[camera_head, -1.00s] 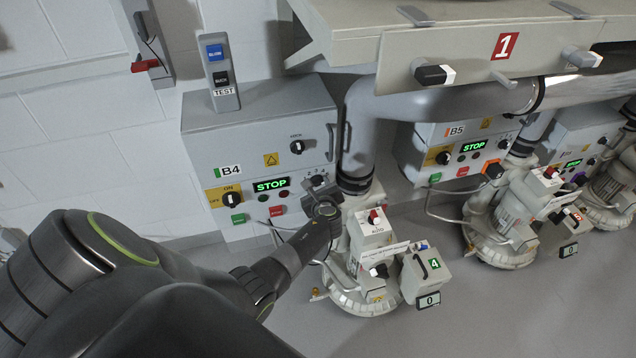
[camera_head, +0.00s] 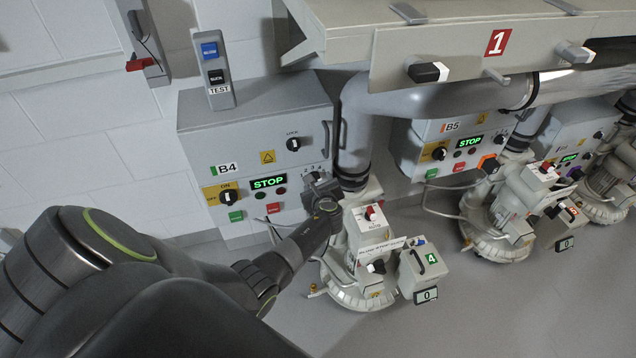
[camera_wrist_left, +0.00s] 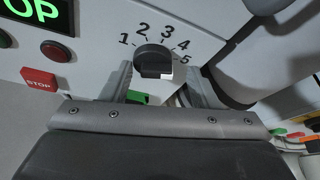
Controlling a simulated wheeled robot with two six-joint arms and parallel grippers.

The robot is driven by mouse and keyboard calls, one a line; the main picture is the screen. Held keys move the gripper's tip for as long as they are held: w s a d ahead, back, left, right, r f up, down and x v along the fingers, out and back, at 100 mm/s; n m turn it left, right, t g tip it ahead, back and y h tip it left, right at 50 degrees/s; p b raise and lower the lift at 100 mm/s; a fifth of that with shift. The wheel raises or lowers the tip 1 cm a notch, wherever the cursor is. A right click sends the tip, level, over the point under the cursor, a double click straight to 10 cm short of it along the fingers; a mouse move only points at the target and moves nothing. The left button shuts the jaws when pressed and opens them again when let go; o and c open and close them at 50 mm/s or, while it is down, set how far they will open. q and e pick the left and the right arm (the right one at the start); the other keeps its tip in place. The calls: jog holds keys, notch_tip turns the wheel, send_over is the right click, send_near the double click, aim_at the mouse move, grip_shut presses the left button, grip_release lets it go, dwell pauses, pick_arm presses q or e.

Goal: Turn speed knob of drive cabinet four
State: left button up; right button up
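Drive cabinet B4 (camera_head: 255,118) is the grey box on the wall, with a green STOP display and an ON/OFF switch. Its speed knob (camera_wrist_left: 153,59) is black with a white mark at its lower right and numbers 1 to 5 around it. In the head view my gripper hides the knob, and only part of the number scale shows. My left gripper (camera_head: 318,183) is at the cabinet's lower right. In the left wrist view, the left gripper (camera_wrist_left: 160,76) is open, its two fingers apart on either side of the knob's lower part. I cannot tell whether they touch it. My right gripper is not in view.
A blower unit (camera_head: 372,245) labelled 4, with a display reading 0, stands just right of my gripper. A thick grey pipe (camera_head: 355,130) rises beside the cabinet. Cabinet B5 (camera_head: 440,140) is further right. Open floor (camera_head: 440,325) lies in front.

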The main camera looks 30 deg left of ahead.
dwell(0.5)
pick_arm(q)
jog(key=shift+s, duration=0.15)
jog(key=shift+s+d+r, duration=0.1)
jog(key=shift+s+d, duration=0.1)
jog(key=p+v, duration=0.3)
jog(key=v, duration=1.3)
jog(key=shift+s+d, duration=0.15)
jog(key=shift+s, duration=0.05)
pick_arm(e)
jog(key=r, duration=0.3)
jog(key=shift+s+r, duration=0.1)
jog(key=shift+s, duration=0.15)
